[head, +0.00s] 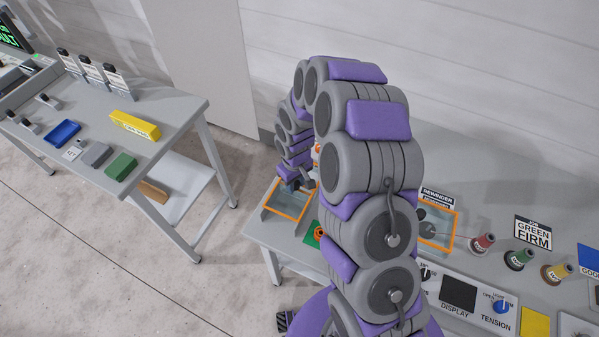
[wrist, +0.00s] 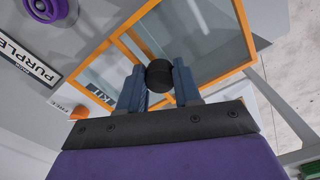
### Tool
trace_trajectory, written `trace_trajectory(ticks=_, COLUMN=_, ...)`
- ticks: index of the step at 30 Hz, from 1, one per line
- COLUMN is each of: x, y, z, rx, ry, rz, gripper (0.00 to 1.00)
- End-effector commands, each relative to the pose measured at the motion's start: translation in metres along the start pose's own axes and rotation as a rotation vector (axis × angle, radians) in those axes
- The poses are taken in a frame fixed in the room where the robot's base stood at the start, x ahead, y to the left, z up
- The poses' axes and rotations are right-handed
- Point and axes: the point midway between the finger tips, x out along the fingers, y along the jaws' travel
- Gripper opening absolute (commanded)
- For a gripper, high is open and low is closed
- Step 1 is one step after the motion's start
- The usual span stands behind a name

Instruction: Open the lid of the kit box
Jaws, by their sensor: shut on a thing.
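The kit box lid (wrist: 213,38) is a clear pane in an orange frame; it fills the upper middle of the wrist view. A round black knob (wrist: 159,78) is at its near edge. My gripper (wrist: 160,72) has its two blue fingers shut on the knob, one on each side. I cannot tell whether the lid is raised.
A PURPLE sign (wrist: 28,60) and a purple ring (wrist: 46,8) are left of the lid. Another orange-framed cover (head: 455,233), thread spools (head: 518,257) and a tension panel (head: 490,304) are right of my arm. A side table (head: 180,110) stands left, across a floor gap.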

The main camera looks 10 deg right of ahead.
Motion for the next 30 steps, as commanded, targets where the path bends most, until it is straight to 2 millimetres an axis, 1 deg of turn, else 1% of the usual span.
trace_trajectory(ticks=9, x=0.0, y=-0.001, z=0.0, rx=0.002, ry=0.0, rz=0.001, gripper=0.0)
trace_trajectory(ticks=10, x=0.0, y=-0.001, z=0.0, rx=0.002, ry=0.0, rz=0.001, gripper=0.34)
trace_trajectory(ticks=18, x=0.0, y=-0.001, z=0.0, rx=0.001, ry=0.0, rz=0.001, gripper=0.59)
trace_trajectory(ticks=26, x=-0.002, y=-0.001, z=0.0, rx=0.001, ry=0.0, rz=0.001, gripper=0.59)
trace_trajectory(ticks=29, x=-0.009, y=-0.001, z=0.0, rx=0.0, ry=0.002, rz=0.001, gripper=0.59)
trace_trajectory(ticks=30, x=-0.015, y=-0.001, z=-0.001, rx=0.0, ry=0.003, rz=0.002, gripper=0.59)
